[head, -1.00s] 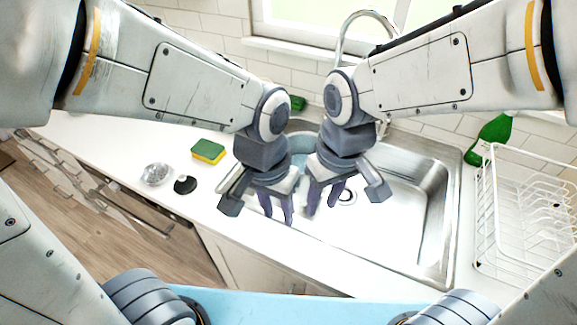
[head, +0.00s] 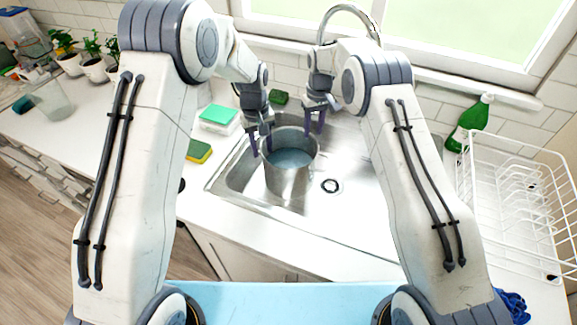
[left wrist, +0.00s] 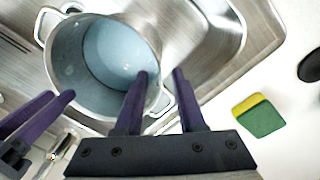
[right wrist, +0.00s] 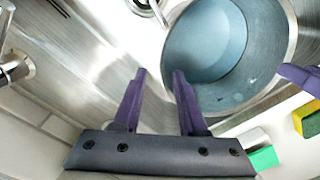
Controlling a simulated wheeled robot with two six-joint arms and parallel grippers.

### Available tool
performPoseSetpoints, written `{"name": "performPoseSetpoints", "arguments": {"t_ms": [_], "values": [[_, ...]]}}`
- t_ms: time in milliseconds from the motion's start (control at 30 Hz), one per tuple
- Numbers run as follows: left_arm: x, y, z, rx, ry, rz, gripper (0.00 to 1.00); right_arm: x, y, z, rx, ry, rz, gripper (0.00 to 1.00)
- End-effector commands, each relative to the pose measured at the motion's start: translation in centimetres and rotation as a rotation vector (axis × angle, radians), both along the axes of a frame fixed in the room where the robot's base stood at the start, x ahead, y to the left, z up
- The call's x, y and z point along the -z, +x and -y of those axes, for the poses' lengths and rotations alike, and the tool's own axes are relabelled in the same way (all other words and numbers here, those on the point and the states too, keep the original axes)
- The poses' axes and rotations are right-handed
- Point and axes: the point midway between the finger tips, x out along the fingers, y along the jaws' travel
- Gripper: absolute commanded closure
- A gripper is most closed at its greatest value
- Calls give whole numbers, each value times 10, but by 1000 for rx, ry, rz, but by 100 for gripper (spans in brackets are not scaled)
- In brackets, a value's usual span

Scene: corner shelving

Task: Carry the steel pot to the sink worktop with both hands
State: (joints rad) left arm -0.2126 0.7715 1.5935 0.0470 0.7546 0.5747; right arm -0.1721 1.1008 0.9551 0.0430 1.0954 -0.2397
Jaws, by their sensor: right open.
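The steel pot (head: 289,183) stands upright in the sink basin, with a blue-grey inside. My left gripper (head: 261,146) is open at the pot's left rim. In the left wrist view (left wrist: 160,80), one finger overlaps the pot's inside and the other is outside, with a looped handle (left wrist: 166,103) between them. My right gripper (head: 314,128) is open and empty at the pot's far right side. In the right wrist view (right wrist: 160,76), one finger overlaps the pot's edge; contact cannot be told. The white worktop (head: 260,232) runs around the sink.
A green-yellow sponge (head: 199,151) and a green-topped box (head: 218,118) lie left of the sink. The faucet (head: 347,10) arches behind it. The front worktop strip is clear.

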Motion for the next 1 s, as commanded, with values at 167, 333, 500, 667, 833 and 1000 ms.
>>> {"name": "performPoseSetpoints", "arguments": {"t_ms": [167, 333, 500, 667, 833, 1000], "values": [[0, 0, 0, 1, 0, 0, 61, 0, 0, -1, -1, 0, 0, 59], [9, -1, 0, 2, 1, -3, 61, 8, -1, -1, -1, 0, -2, 59], [35, -1, 1, 3, 1, -5, 61, 34, -2, -2, -1, -1, -4, 59], [64, -1, 3, 3, 0, -4, 61, 63, -2, -3, 0, 0, -2, 59], [88, 0, 4, 4, 0, -2, 61, 88, -2, -4, 0, 1, -1, 59], [101, 1, 4, 4, 0, 0, 61, 101, -2, -4, 0, 0, 0, 59]]}}
